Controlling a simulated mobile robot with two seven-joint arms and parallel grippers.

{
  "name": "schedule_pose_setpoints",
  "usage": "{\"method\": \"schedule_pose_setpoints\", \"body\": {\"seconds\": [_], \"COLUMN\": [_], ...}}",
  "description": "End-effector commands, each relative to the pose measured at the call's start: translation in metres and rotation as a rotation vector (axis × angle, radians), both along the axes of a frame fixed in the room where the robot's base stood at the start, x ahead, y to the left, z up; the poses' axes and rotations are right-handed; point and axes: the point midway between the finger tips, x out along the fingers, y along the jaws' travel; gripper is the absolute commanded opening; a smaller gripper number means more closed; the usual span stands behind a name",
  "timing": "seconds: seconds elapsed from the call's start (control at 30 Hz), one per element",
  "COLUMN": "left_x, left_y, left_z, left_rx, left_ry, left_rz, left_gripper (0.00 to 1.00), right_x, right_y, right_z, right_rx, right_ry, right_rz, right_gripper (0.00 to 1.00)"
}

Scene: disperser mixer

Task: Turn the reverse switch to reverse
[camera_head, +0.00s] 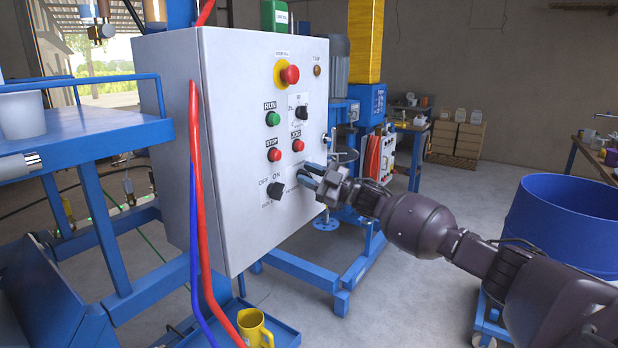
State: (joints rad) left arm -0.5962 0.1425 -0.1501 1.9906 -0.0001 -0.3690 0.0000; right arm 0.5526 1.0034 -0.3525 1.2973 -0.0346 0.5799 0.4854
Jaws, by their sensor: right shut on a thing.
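A grey control cabinet (235,215) with switches and buttons stands left of centre. My right gripper (303,176) reaches in from the right with its fingertips at the lower right of the panel. It is shut on a knob there, taken to be the reverse switch; the fingers hide the knob and its setting. A black OFF/ON selector (275,190) is left of the fingertips. Another black selector (301,113) sits higher up. A green RUN button (272,119), a red STOP button (274,155) and a red JOG button (298,145) are near them. My left gripper is out of view.
A red emergency stop (289,74) tops the panel. Red and blue hoses (198,200) hang along the cabinet's left edge. A blue drum (565,225) stands at right beside my arm. A yellow jug (254,328) is below. Floor between cabinet and drum is fairly clear.

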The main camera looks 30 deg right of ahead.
Motion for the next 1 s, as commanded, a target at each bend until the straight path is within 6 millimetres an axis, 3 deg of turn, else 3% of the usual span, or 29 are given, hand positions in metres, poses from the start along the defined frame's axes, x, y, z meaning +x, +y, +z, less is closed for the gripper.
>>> {"method": "schedule_pose_setpoints", "body": {"seconds": [0.4,1.0], "left_x": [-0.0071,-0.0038], "left_y": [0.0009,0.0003], "left_z": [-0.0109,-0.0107], "left_rx": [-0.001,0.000], "left_ry": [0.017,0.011], "left_rz": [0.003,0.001], "left_gripper": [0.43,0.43], "right_x": [-0.0007,-0.0011], "right_y": [0.0017,0.0025], "right_z": [-0.0036,-0.0038], "right_rx": [-0.265,-0.347], "right_ry": [-0.108,-0.143], "right_rz": [-0.001,-0.001], "right_gripper": [0.06,0.06]}}
